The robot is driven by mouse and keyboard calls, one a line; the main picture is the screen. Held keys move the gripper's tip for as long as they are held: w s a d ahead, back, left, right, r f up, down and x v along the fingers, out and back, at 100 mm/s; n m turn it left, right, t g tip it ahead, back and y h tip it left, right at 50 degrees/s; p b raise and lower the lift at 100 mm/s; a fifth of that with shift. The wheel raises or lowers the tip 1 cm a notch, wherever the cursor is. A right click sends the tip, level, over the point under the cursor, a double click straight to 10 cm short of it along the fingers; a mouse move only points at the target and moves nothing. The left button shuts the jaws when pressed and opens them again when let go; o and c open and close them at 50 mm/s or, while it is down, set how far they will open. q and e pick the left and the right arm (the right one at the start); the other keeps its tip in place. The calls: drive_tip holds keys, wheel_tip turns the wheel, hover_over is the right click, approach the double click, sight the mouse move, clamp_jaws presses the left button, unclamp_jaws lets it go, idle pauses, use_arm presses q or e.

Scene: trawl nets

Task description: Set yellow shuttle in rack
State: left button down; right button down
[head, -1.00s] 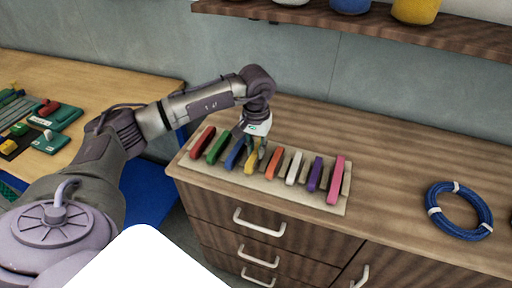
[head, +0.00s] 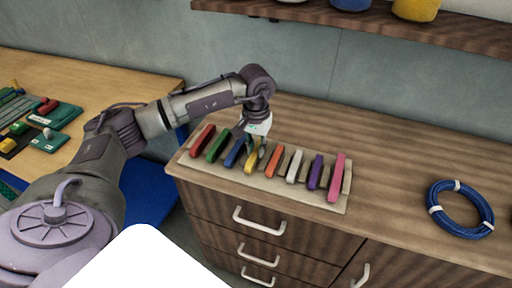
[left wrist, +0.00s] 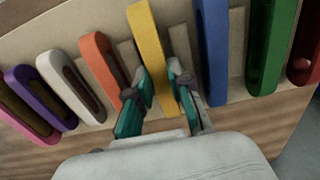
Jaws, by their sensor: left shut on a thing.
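The yellow shuttle (head: 251,163) stands in the pale rack (head: 334,203) on the wooden cabinet, between the blue shuttle (head: 235,153) and the orange shuttle (head: 274,161). My left gripper (head: 257,142) comes down over it from above. In the left wrist view the yellow shuttle (left wrist: 151,50) runs between the two teal fingers of my left gripper (left wrist: 160,98), which are shut on it. The fingers hide part of its near end. I cannot tell whether it is fully seated. My right gripper is not in view.
Red (head: 202,141), green (head: 218,146), white (head: 294,166), purple (head: 315,172) and pink (head: 336,178) shuttles stand in the same rack. A blue rope coil (head: 459,210) lies at the right on the cabinet. A wooden shelf (head: 350,25) hangs above.

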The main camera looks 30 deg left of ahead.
use_arm(q)
drive_tip(key=c, duration=1)
unclamp_jaws()
wheel_tip(320, 180, up, 12)
drive_tip(key=shift+f, duration=0.1)
drive_tip(key=shift+s, duration=0.1)
